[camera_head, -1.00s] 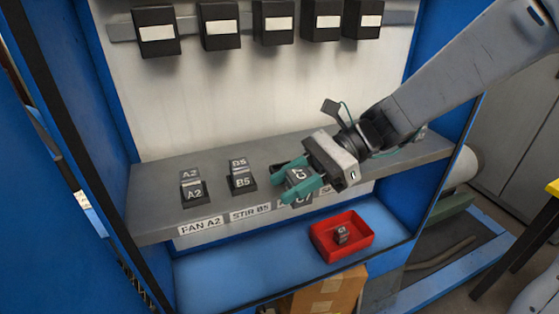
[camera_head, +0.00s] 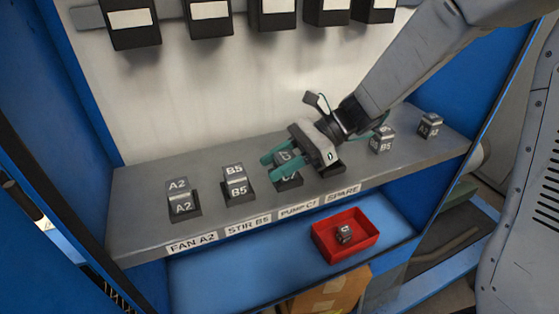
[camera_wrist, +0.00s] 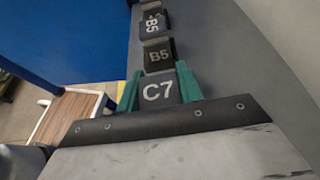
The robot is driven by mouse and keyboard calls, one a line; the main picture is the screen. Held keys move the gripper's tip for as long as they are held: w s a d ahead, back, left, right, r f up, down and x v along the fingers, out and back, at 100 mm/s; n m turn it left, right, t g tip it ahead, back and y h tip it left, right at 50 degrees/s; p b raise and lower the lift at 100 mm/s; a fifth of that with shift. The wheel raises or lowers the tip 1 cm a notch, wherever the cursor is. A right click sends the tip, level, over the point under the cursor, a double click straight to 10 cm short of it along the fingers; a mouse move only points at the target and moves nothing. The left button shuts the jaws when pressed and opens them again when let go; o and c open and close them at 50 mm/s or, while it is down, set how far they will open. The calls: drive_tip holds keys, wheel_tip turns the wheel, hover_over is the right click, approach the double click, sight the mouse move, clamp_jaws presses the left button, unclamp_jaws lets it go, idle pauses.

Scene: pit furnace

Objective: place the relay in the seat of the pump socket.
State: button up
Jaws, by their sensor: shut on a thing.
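My gripper (camera_head: 270,168) has green fingers shut on a grey relay (camera_head: 284,157). In the wrist view the relay (camera_wrist: 158,92) shows C7 between the fingers. The pump socket (camera_head: 288,182) is a dark block on the grey shelf, behind the label PUMP C7 (camera_head: 299,210). The held relay is upright at the pump socket, directly over it in the head view. The fingers hide where they meet, so I cannot tell whether it touches or sits in the seat.
Left of it, the fan socket (camera_head: 182,206) and stir socket (camera_head: 238,190) hold relays A2 (camera_head: 178,186) and B5 (camera_head: 234,171). A dark spare socket (camera_head: 334,167) is at the right, partly hidden. Relays B5 (camera_head: 382,138) and another (camera_head: 430,125) stand farther right. A red tray (camera_head: 370,246) below holds a relay (camera_head: 344,233).

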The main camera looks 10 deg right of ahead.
drive_tip(key=o, duration=1.2)
drive_tip(key=shift+f, duration=0.1)
drive_tip(key=v, duration=1.2)
drive_tip(key=s+d+n+t+h, duration=0.1)
drive_tip(key=s+d+n+h, duration=0.2)
drive_tip(key=s, duration=0.4)
drive_tip(key=s+d+r+n+t+h, duration=0.1)
drive_tip(key=s+d+n+t+h, duration=0.1)
drive_tip(key=s+d+n+h, duration=0.2)
drive_tip(key=s+d+r+n+t+h, duration=0.1)
drive_tip(key=s+d+n+t+h, duration=0.1)
drive_tip(key=s+n+h, duration=0.4)
drive_tip(key=s+d+n, duration=0.1)
drive_tip(key=s, duration=0.3)
drive_tip(key=shift+s+d+n, duration=0.35)
drive_tip(key=shift+d+n, duration=0.05)
